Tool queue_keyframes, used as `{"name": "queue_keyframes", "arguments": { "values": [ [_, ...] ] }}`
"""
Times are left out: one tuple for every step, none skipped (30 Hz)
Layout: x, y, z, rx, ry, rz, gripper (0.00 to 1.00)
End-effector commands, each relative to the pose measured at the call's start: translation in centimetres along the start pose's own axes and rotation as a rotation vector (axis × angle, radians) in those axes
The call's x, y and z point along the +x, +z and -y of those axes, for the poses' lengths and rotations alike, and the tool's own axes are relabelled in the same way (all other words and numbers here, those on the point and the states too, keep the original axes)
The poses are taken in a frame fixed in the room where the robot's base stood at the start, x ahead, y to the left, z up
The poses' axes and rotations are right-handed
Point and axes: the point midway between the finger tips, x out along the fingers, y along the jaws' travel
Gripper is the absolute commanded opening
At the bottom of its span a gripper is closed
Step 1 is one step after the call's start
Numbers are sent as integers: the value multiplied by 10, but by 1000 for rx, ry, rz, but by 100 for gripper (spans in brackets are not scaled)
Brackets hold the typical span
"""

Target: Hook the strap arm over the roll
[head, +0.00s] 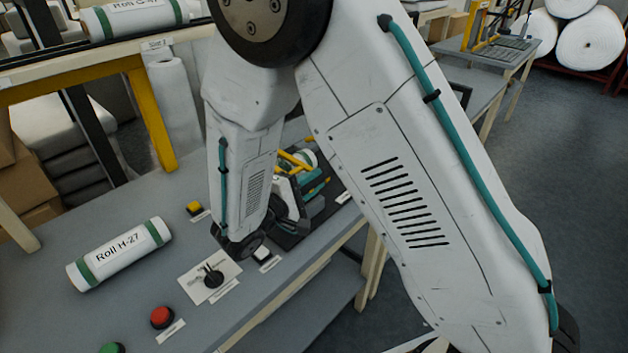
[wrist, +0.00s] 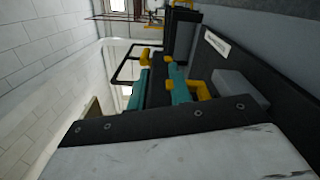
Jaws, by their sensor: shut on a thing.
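The yellow strap arm (head: 294,160) shows in the head view beyond my wrist, crossing in front of a white roll (head: 309,158) of which only a small part shows. My gripper (head: 318,188), with teal-padded fingers, is shut on the strap arm beside that roll, over a dark base plate. In the wrist view my gripper (wrist: 163,84) points away from the camera, with yellow parts of the strap arm (wrist: 201,90) at its fingers. My own arm hides much of the fixture, so I cannot tell whether the strap arm lies over the roll.
Roll H-27 (head: 120,254) lies on the grey bench at left. A joystick (head: 212,277), a red button (head: 162,317), a green button (head: 112,348) and a yellow button (head: 194,208) stand on the bench. A yellow-posted rack (head: 145,115) stands behind. Floor is clear at right.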

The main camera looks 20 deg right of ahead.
Motion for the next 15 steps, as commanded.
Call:
{"name": "queue_keyframes", "arguments": {
  "values": [
    [-1,1,6,-12,-8,-4,0],
    [-1,1,6,-12,-8,-4,0],
    [-1,1,6,-13,-9,-4,0],
    [-1,1,6,-13,-9,-4,28],
    [-1,1,7,-13,-9,-4,37],
    [-1,1,6,-13,-9,-4,41],
    [-1,1,6,-12,-8,-3,41],
    [-1,1,6,-11,-8,-3,41],
    [0,1,5,-11,-7,-3,41],
    [0,1,5,-10,-7,-2,41],
    [0,1,5,-10,-7,-2,41],
    [1,1,4,-9,-7,-1,41],
    [1,1,4,-9,-7,-1,41],
    [0,1,4,-8,-6,-1,41],
    [-1,1,4,-8,-6,-1,41]
  ]
}}
